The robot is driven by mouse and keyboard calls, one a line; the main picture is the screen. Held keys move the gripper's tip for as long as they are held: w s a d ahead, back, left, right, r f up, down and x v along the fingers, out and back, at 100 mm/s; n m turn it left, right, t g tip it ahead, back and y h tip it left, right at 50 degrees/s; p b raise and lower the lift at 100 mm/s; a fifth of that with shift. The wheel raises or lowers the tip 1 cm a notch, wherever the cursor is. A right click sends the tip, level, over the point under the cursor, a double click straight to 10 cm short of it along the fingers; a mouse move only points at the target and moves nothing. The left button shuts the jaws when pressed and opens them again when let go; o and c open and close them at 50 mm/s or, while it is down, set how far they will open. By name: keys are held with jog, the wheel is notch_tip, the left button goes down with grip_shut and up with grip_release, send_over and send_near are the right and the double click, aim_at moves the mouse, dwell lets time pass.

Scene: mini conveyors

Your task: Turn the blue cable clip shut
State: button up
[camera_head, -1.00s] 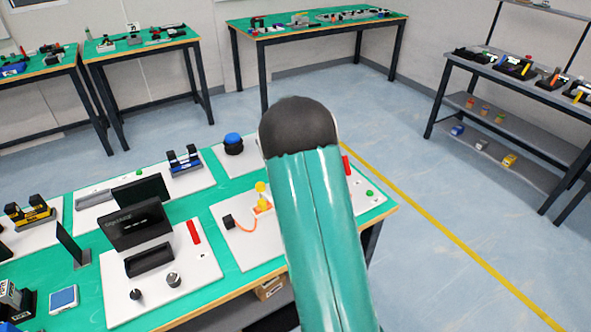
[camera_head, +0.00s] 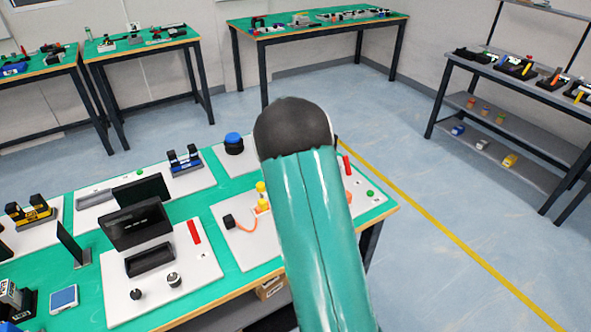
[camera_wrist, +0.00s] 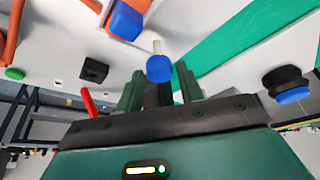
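My gripper (camera_wrist: 160,90) shows at the bottom of the wrist view. Its two dark green fingers stand apart, with a gap between them. A rounded blue piece (camera_wrist: 159,68) on a pale pin lines up with this gap; I see no finger closed on it. A blue block (camera_wrist: 126,20) sits on the white board above, close to orange parts. I cannot tell for sure which of the two blue pieces is the cable clip. In the head view my arm hides the gripper and the board's right part. The orange cable (camera_head: 246,229) shows left of my arm, near yellow pieces (camera_head: 262,196).
A black-and-blue button (camera_head: 233,143) stands behind the board and in the wrist view (camera_wrist: 292,90). A red bar (camera_wrist: 90,102) is left of the gripper. A black screen (camera_head: 135,225) stands on the neighbouring board. The floor beyond the table is clear.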

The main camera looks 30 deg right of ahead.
jog(key=v, duration=1.3)
jog(key=shift+r, duration=0.35)
jog(key=shift+s+a, duration=0.1)
jog(key=shift+a, duration=0.05)
jog(key=s+a+r+n+t+y, duration=0.1)
jog(key=s+a+r+n+y, duration=0.1)
jog(key=s+a+r, duration=0.65)
jog(key=s+a+r+n+t+y, duration=0.1)
jog(key=s+a+n, duration=0.5)
jog(key=s+a, duration=1.1)
jog(key=s, duration=0.3)
jog(key=shift+s+a, duration=0.25)
jog(key=shift+s, duration=0.1)
